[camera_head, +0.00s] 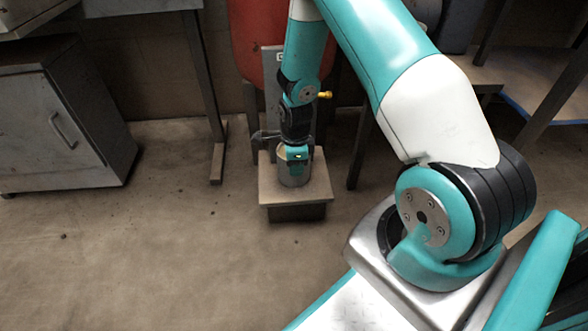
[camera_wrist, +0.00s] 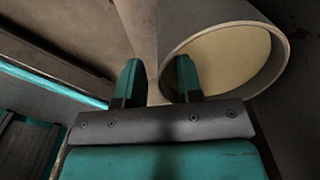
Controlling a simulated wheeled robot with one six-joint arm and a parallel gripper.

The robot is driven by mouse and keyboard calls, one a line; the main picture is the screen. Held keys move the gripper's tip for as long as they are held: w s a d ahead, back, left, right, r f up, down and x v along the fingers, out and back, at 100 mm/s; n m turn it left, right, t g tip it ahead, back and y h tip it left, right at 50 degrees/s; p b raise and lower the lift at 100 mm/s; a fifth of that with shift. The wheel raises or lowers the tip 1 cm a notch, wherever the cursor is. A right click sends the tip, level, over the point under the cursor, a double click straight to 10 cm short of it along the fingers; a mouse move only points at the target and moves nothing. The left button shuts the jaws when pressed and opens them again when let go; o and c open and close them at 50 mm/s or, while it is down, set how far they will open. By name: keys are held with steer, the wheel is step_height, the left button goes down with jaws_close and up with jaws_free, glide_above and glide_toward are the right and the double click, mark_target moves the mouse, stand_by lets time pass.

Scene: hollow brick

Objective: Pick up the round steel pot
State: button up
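The round steel pot (camera_head: 294,173) stands upright on a small wooden-topped stand (camera_head: 318,192) in the head view. My gripper (camera_head: 293,157) is above it, pointing down, and hides part of its rim. In the wrist view the pot (camera_wrist: 283,62) shows its round rim and pale inside at the upper right. My gripper (camera_wrist: 158,68) is open there, with a clear gap between its two teal fingers. The left finger appears outside the pot and the right finger overlaps the opening near the left wall. I cannot tell whether either finger touches the pot.
A red rounded tank (camera_head: 250,45) stands behind the stand. A grey metal cabinet (camera_head: 62,125) is at the left, with a table leg (camera_head: 208,90) between them. The floor (camera_head: 160,240) in front is clear.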

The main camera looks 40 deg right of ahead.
steer(key=shift+c, duration=0.5)
jaws_close()
steer(key=shift+r, duration=0.1)
stand_by(0.8)
